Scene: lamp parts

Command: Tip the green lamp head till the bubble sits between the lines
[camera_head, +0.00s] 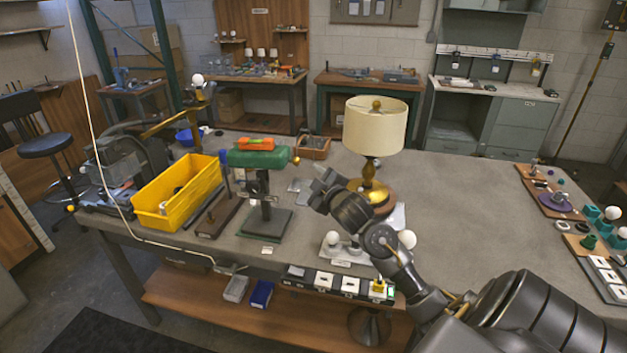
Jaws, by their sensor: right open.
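The green lamp head (259,159) sits on a dark post above a green base plate (262,223), left of the table's middle. An orange level (256,143) lies on top of it. The bubble and its lines are too small to read. A brass knob (295,160) shows at the head's right end. My right gripper (322,184) is open and empty, a short way right of and below the head, apart from it. My left gripper is not in view.
A yellow bin (178,190) stands left of the lamp stand. A cream-shaded lamp (375,126) with a brass base stands behind my right arm. White bulbs on a light plate (342,250) sit near the front edge. The table's right middle is clear (465,195).

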